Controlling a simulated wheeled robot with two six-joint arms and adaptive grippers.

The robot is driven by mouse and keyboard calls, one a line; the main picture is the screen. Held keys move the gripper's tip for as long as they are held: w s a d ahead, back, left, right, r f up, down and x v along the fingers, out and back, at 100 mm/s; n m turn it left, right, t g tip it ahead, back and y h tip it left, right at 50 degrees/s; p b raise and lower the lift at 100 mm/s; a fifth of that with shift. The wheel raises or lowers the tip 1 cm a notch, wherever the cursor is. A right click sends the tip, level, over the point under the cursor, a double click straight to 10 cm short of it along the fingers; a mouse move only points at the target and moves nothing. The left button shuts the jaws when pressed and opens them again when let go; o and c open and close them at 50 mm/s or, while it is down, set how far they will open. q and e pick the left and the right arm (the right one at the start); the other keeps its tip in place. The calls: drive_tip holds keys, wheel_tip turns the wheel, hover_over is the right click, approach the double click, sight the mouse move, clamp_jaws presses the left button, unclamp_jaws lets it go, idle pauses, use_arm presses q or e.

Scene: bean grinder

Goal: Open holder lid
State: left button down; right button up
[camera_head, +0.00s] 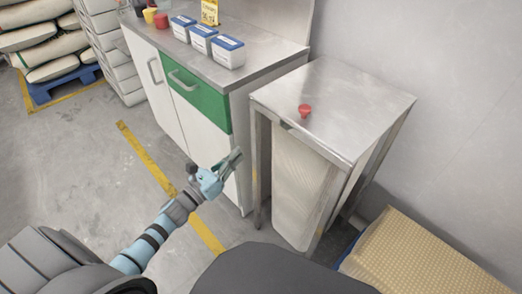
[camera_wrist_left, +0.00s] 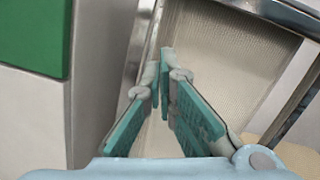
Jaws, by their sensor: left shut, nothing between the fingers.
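The holder (camera_head: 257,175) is a metal frame stand with a whitish bag or liner (camera_head: 299,190) inside. Its flat metal lid (camera_head: 345,95) lies closed on top, with a red knob (camera_head: 305,110) near the front left edge. My left gripper (camera_head: 236,155) is shut and empty, in front of the cabinet and left of the holder, lower than the lid. In the left wrist view the left gripper's fingertips (camera_wrist_left: 164,75) meet, with the liner (camera_wrist_left: 225,55) and frame bars behind them. The knob is not in the wrist view. My right gripper is not in view.
A white cabinet (camera_head: 160,100) with a green drawer (camera_head: 197,98) stands left of the holder, with several blue-lidded boxes on top. A tan textured box (camera_head: 420,260) sits on the floor at the lower right. A wall stands behind.

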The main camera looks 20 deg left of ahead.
use_arm(q)
drive_tip(key=w+d+r+m, duration=0.1)
drive_tip(key=w, duration=0.2)
drive_tip(key=w+d+r+m+h, duration=0.1)
drive_tip(key=w+d+r+m, duration=0.1)
drive_tip(key=w, duration=0.1)
drive_tip(key=w+d+r+m+h, duration=0.1)
drive_tip(key=w+d+r, duration=0.1)
drive_tip(key=w, duration=0.1)
drive_tip(key=shift+d+r, duration=0.1)
wheel_tip(320, 180, up, 4)
drive_tip(key=shift+f+p, duration=0.1)
drive_tip(key=shift+p, duration=1.05)
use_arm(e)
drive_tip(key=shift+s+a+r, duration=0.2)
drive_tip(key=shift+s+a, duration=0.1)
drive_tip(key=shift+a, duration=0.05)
use_arm(q)
drive_tip(key=shift+w, duration=0.1)
